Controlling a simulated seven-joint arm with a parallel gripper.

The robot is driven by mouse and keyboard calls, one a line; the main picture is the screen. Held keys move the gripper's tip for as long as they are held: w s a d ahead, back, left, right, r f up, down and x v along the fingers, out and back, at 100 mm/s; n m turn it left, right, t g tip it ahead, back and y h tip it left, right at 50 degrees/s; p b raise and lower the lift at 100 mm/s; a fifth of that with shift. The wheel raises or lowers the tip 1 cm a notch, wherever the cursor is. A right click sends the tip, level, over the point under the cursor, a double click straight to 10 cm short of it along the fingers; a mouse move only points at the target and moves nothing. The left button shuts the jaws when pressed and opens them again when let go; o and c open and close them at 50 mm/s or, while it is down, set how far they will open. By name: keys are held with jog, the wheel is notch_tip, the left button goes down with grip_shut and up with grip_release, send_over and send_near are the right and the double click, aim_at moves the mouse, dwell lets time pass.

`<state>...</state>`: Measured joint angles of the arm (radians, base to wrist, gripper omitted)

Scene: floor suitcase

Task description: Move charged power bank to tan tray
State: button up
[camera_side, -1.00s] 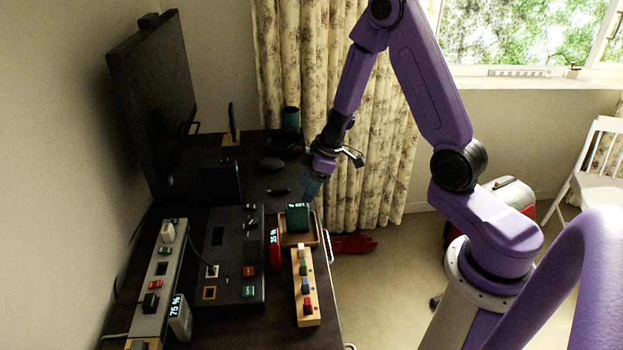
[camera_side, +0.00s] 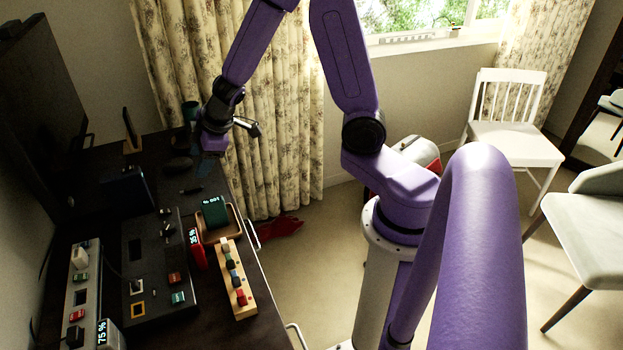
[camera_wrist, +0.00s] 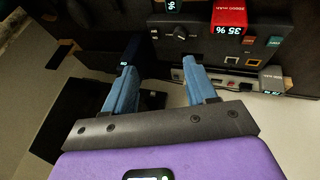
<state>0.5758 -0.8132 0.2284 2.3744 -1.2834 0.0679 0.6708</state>
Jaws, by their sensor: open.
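The green power bank (camera_side: 214,211), its display reading 100 %, stands upright in the tan tray (camera_side: 238,224) at the right edge of the dark desk in the side view. My gripper (camera_side: 207,164) is above the desk behind the tray, apart from the power bank. In the wrist view my gripper (camera_wrist: 163,82) has its blue fingers spread with nothing between them. A display cut off by the top edge there may belong to the green power bank; I cannot tell.
The red power bank (camera_side: 195,249), reading 35 %, stands beside the tray. A grey power bank (camera_side: 110,335) reads 75 %. A wooden strip with coloured blocks (camera_side: 236,281), a dark panel (camera_side: 160,265) and a monitor (camera_side: 40,130) crowd the desk.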

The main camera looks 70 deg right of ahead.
jog(key=s+a+r+n+g, duration=0.1)
jog(key=s+a+r+g, duration=0.1)
jog(key=s, duration=0.7)
jog(key=s+a+r+n+g, duration=0.1)
jog(key=s+r+g, duration=0.1)
jog(key=s, duration=0.8)
jog(key=s+a+r+n+g, duration=0.1)
jog(key=s+a+r, duration=0.1)
jog(key=s, duration=0.8)
jog(key=shift+s+a+r+g, duration=0.15)
jog(key=shift+a+g, duration=0.15)
jog(key=shift+g, duration=0.1)
